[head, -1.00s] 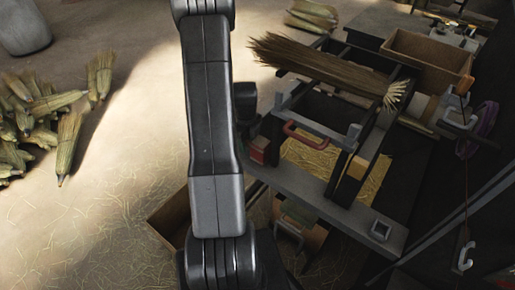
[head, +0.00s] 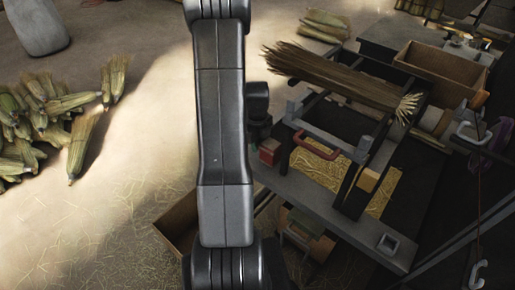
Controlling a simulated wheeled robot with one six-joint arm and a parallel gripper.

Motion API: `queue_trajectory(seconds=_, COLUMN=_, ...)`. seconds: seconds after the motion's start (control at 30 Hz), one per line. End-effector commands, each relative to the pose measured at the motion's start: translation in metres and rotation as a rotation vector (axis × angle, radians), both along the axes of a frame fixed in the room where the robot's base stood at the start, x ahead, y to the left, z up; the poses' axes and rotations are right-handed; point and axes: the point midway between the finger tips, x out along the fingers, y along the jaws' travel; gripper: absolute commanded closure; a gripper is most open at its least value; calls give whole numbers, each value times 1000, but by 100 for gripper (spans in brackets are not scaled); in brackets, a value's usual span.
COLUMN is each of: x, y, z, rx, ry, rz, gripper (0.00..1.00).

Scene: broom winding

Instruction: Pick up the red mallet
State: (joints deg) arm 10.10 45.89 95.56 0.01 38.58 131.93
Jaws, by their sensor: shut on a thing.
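A small block with a red face (head: 269,150), which looks like the head of the red mallet, shows just right of my arm, at the left end of the workbench. My gripper (head: 259,131) is dark and partly hidden behind my arm link. It is right at the red block and shut on it. The fingertips and the mallet's handle cannot be made out. A curved red handle (head: 318,144) on the bench frame is a separate thing.
The grey workbench (head: 345,222) carries a metal frame with a bundle of broom straw (head: 335,75) across it. A wooden box (head: 440,68) stands at the back right. Corn-husk bundles (head: 45,125) lie on the floor at left. The floor between them and my arm is clear.

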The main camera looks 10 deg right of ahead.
Motion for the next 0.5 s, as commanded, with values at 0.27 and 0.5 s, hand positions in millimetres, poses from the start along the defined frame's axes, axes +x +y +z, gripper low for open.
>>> queue_trajectory(seconds=0.27, x=1, y=0, z=54, rx=-1, ry=-7, rz=0, gripper=100)
queue_trajectory(seconds=0.5, x=1, y=0, z=113, rx=-1, ry=-6, rz=0, gripper=100)
